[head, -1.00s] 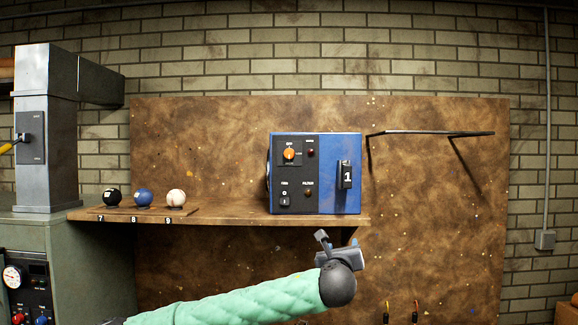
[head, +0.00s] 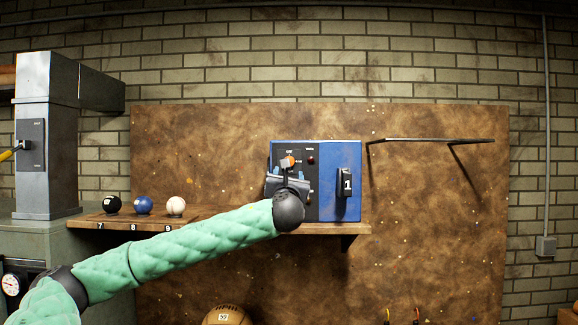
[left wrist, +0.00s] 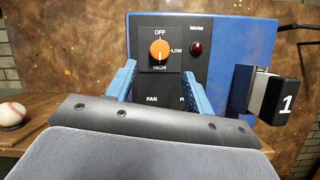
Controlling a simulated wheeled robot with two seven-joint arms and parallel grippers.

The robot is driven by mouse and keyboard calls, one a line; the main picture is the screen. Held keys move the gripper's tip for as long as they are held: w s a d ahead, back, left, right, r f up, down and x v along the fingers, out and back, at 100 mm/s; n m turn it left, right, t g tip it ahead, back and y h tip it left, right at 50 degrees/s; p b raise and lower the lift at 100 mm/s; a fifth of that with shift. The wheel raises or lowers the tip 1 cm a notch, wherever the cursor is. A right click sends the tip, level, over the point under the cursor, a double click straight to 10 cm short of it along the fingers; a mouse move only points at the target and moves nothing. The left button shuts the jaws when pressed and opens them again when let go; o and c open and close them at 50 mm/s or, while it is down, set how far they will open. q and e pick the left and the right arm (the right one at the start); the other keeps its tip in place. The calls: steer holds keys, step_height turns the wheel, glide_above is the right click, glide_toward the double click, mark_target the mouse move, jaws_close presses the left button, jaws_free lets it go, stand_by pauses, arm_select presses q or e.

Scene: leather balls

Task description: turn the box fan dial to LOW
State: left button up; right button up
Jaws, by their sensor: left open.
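The box fan dial (left wrist: 159,50) is an orange round knob on the black panel of a blue box (head: 341,206). OFF is printed above it, LOW to its right and HIGH below it. A pale mark on the knob seems to point down toward HIGH. The dial shows small in the head view (head: 288,161), just above the gripper. My left gripper (left wrist: 161,73) is open and empty in front of the panel, its blue-grey fingers to the lower left and lower right of the dial. The gripper and wrist hide the panel's lower part. My right gripper is not in view.
A dark red lamp (left wrist: 197,48) is right of the dial. A black block marked 1 (head: 345,183) sticks out from the box's right side. Black, blue and white balls (head: 143,205) sit left on the shelf (head: 205,218). An empty bracket (head: 430,140) is at right.

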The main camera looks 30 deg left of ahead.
arm_select(q)
steer(key=p+x, duration=0.4)
steer(key=x, duration=0.2)
steer(key=shift+w+a+r, duration=0.15)
steer(key=shift+w+a, duration=0.05)
steer(key=shift+w, duration=0.1)
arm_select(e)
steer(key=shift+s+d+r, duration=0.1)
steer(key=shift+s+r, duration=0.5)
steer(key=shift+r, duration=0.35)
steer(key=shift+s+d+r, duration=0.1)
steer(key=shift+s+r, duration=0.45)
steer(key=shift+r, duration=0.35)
